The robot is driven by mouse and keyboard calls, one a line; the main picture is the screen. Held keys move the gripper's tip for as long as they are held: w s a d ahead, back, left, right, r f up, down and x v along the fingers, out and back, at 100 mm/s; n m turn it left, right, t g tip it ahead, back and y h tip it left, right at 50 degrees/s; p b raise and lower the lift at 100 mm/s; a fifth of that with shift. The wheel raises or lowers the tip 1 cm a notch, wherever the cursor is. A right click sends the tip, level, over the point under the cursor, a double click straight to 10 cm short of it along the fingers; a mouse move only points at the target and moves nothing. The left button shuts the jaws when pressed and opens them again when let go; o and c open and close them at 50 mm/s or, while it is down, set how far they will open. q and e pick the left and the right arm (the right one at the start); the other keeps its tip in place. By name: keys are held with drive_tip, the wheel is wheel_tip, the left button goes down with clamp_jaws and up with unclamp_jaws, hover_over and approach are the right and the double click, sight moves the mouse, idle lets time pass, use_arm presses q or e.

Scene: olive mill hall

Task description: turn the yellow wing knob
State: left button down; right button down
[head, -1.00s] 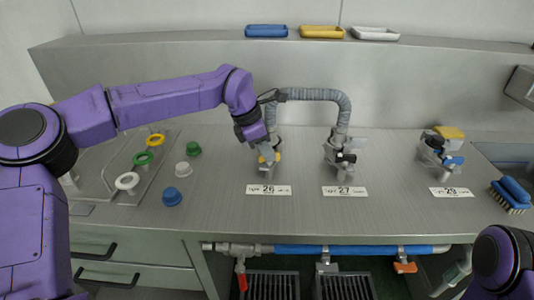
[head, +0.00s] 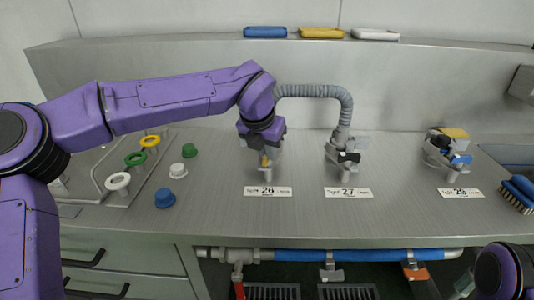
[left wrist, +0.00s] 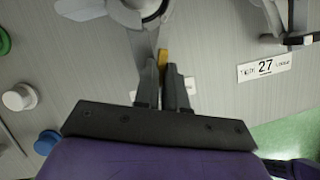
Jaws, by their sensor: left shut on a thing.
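The yellow wing knob (head: 264,161) is on the valve behind label 26 and is mostly hidden by my left gripper. It also shows as a small yellow piece (left wrist: 163,57) between the fingertips in the left wrist view. My left gripper (head: 263,154) points down at that valve and is shut on the knob; its fingers (left wrist: 163,70) are close together in the left wrist view. My right gripper is not in view; only a purple part of my right arm shows at the lower right.
A valve with a black knob (head: 348,157) stands at label 27, joined to a grey hose (head: 320,91). A valve with a blue knob (head: 460,159) stands at the right. Coloured caps, including a blue one (head: 165,198), are at left.

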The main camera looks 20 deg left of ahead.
use_arm(q)
drive_tip(key=n+y+b, duration=0.1)
drive_tip(key=n+y, duration=0.1)
drive_tip(key=n, duration=0.3)
drive_tip(key=shift+d+n, duration=0.15)
drive_tip(key=shift+n, duration=0.15)
drive_tip(key=n+y, duration=0.1)
drive_tip(key=n, duration=0.1)
drive_tip(key=n+g+y, duration=0.1)
drive_tip(key=n, duration=0.2)
drive_tip(key=shift+w+d+g, duration=0.1)
drive_tip(key=shift+w+g, duration=0.05)
drive_tip(key=shift+g, duration=0.15)
drive_tip(key=n+g, duration=0.1)
drive_tip(key=n, duration=0.2)
drive_tip(key=n+g+y, duration=0.1)
drive_tip(key=n, duration=0.2)
drive_tip(key=shift+w+d+r+n, duration=0.1)
drive_tip(key=shift+n, duration=0.3)
drive_tip(key=n+g+p, duration=0.1)
drive_tip(key=n+g, duration=0.1)
drive_tip(key=n, duration=0.3)
drive_tip(key=shift+w, duration=0.15)
drive_tip(key=c, duration=1.2)
unclamp_jaws()
